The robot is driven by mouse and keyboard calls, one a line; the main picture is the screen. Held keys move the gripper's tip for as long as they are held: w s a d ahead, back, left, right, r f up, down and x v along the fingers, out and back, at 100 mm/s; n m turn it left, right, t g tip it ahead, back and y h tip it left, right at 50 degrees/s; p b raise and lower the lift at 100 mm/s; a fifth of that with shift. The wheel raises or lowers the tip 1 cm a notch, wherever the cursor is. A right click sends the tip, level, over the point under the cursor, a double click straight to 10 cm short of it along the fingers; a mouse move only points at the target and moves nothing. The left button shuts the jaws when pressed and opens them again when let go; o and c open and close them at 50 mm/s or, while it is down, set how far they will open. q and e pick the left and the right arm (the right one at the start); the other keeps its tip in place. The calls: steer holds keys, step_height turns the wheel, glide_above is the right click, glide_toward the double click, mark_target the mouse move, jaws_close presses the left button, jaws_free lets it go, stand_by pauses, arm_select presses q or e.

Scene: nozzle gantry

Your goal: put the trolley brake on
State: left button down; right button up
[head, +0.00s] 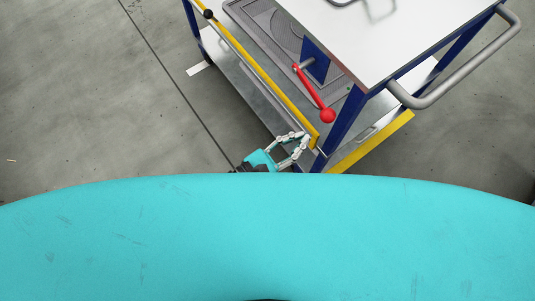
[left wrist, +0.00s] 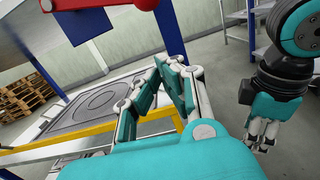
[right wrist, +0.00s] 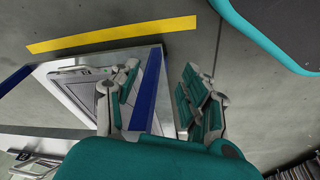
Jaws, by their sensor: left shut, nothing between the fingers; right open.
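The trolley (head: 430,30) has a white top and blue posts. Its red brake lever (head: 311,90) ends in a red ball knob and hangs from a blue plate, slanting down to the right. My left gripper (head: 304,139) is shut and empty, below the knob and apart from it, near the trolley's corner. In the left wrist view its fingertips (left wrist: 170,62) meet below the red lever (left wrist: 90,4), which is cut by the top edge. My right gripper (right wrist: 163,85) is open; a blue trolley post (right wrist: 148,92) shows between its fingers. I cannot tell how near that post is.
A yellow edge bar (head: 270,84) runs along the trolley's side beside my left gripper. A grey push handle (head: 465,75) sticks out at the right. In the left wrist view, pallets (left wrist: 25,98) stand at the far left. The floor left of the trolley is clear.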

arm_select(q)
steer(key=v, duration=0.7)
steer(key=shift+a, duration=0.2)
arm_select(e)
steer(key=shift+w+r, duration=0.25)
steer(key=shift+r, duration=0.85)
arm_select(q)
steer(key=shift+s+r, duration=0.1)
steer(key=shift+s, duration=0.05)
arm_select(e)
steer(key=shift+d, duration=0.1)
